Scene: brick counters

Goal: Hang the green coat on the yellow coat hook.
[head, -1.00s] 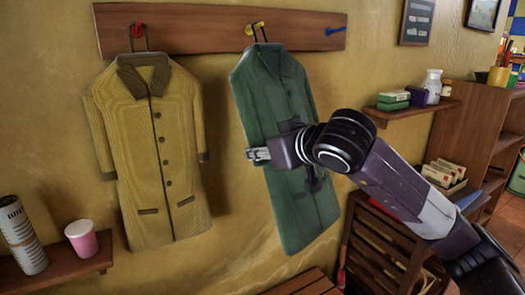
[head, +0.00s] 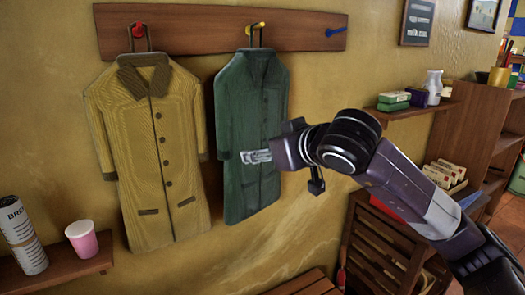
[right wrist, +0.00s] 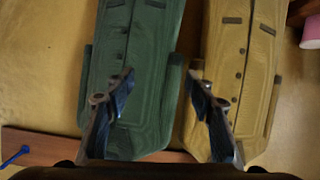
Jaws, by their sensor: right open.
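The green coat (head: 250,110) hangs upright from its dark wire hanger, whose top loop is at the yellow coat hook (head: 256,25) on the wooden rail (head: 200,20). My right gripper (head: 257,156) is in front of the coat's lower half. In the right wrist view its two fingers (right wrist: 160,85) are spread apart with nothing held between them. There the green coat (right wrist: 133,60) lies beyond the left finger. My left gripper is not in view.
A mustard coat (head: 155,150) hangs from the red hook (head: 138,31) close to the left. A blue hook (head: 335,31) at the right is bare. A pink cup (head: 82,240) and a printed cylinder stand on the lower-left shelf. A small shelf (head: 410,112) is at the right.

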